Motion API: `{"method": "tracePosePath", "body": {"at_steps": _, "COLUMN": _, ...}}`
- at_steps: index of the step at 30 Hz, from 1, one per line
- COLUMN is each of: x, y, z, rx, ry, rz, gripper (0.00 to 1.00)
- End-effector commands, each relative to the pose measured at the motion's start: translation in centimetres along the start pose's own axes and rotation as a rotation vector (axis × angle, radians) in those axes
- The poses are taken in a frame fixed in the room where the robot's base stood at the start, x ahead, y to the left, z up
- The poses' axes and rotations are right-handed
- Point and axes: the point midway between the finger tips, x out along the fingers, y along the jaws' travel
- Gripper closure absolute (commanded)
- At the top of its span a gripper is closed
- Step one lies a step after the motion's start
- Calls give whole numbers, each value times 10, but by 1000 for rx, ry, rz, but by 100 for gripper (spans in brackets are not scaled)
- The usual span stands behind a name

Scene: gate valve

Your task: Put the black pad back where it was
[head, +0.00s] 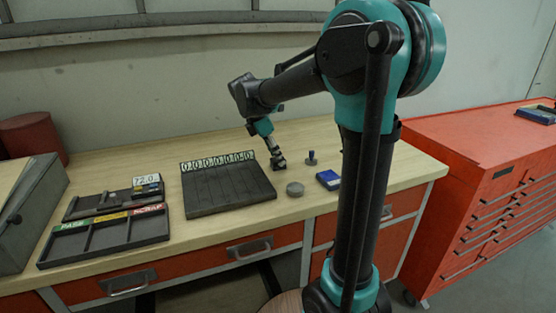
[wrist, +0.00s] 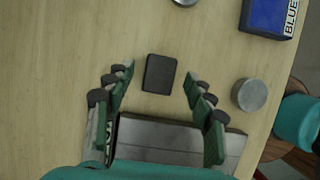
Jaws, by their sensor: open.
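The black pad (wrist: 158,73) is a small dark rectangle lying flat on the wooden table in the wrist view. My gripper (wrist: 158,84) is open above it. One finger is on each side of the pad, with a gap to both, and it holds nothing. In the head view my gripper (head: 279,163) points down close to the tabletop, just right of the dark slotted board (head: 228,190). The pad cannot be made out there. Part of the board (wrist: 180,140) shows behind the fingers in the wrist view, partly hidden by my gripper.
A grey disc (head: 295,189), a blue box (head: 328,179) and a small knobbed grey piece (head: 311,159) stand right of my gripper. A sorting tray (head: 105,237) with coloured labels and a 72.0 display (head: 146,181) are at left. Bare wood surrounds the pad.

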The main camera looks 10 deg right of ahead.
Motion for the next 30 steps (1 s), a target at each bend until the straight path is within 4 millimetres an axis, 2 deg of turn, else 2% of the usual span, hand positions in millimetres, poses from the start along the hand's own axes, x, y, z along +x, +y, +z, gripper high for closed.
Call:
{"method": "tracePosePath", "body": {"at_steps": 6, "x": -48, "y": 0, "z": 0, "rx": -2, "ry": 0, "rz": 1, "gripper": 46}}
{"method": "tracePosePath", "body": {"at_steps": 13, "x": -84, "y": 0, "z": 0, "rx": -1, "ry": 0, "rz": 1, "gripper": 46}}
{"method": "tracePosePath", "body": {"at_steps": 19, "x": -96, "y": 0, "z": 0, "rx": -1, "ry": 0, "rz": 1, "gripper": 46}}
{"method": "tracePosePath", "body": {"at_steps": 30, "x": -96, "y": 0, "z": 0, "rx": 0, "ry": 0, "rz": 0, "gripper": 46}}
